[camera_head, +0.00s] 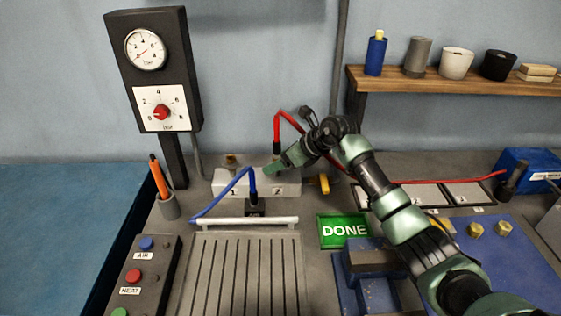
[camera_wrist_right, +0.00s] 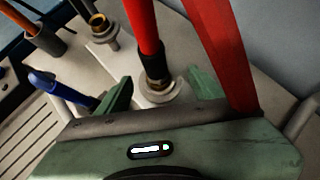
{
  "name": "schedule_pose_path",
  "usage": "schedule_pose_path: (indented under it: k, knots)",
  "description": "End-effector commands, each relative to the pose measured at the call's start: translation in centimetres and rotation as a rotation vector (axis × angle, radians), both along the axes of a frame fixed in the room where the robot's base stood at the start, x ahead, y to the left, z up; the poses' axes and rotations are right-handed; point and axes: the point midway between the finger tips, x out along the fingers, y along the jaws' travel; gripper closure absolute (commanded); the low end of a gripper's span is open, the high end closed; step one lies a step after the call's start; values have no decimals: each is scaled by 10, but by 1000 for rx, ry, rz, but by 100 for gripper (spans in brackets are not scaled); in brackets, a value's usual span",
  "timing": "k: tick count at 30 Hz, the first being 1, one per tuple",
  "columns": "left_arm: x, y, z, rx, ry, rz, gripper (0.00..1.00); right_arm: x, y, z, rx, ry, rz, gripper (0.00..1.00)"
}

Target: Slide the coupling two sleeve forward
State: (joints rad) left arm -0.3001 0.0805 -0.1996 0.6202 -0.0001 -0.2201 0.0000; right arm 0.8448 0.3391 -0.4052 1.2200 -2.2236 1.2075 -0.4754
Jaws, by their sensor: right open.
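The white manifold block (camera_head: 285,186) carries the labels 1 and 2. The red hose plug (camera_head: 277,130) stands upright at coupling two, and its lower end is largely hidden behind my right gripper (camera_head: 283,162) in the head view. My right gripper (camera_wrist_right: 161,84) is open, with one green finger on each side of the coupling. Contact cannot be told. My left gripper is not in view.
Coupling one (camera_wrist_right: 98,26) stands bare beside coupling two. The blue hose (camera_head: 222,193) ends in a dark holder (camera_head: 255,207) before the block. A yellow lever (camera_head: 323,184) sits at its right end. The red hose trails right behind my arm. A green DONE plate (camera_head: 343,230) lies in front.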

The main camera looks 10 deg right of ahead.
Motion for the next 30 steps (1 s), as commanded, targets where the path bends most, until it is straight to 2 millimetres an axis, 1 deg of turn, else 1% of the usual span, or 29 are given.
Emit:
schedule_pose_path:
  k: [1, 2, 3, 5, 6, 7, 14, 27, 28, 29, 30]
  knots:
    - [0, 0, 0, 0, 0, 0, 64, 0, 0, 0, 0, 0, 0, 41]
    - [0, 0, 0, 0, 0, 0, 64, 0, 0, 0, 0, 0, 0, 49]
    - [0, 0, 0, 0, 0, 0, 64, 0, 0, 0, 0, 0, 0, 61]
    - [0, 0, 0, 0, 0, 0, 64, 0, 0, 0, 0, 0, 0, 77]
    - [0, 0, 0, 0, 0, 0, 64, 0, 0, 0, 0, 0, 0, 88]
    - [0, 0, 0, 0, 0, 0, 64, 0, 0, 0, 0, 0, 0, 92]
    - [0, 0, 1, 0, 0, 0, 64, 0, 0, 1, 0, 0, 0, 92]
    - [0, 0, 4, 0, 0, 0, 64, 1, 0, 9, 0, -2, -1, 92]
    - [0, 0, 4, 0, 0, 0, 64, 0, 0, 9, 0, -2, -1, 46]
    - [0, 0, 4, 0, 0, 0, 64, 0, 0, 9, 1, -2, -1, 38]
    - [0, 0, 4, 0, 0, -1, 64, 0, 0, 8, 1, -2, -1, 27]
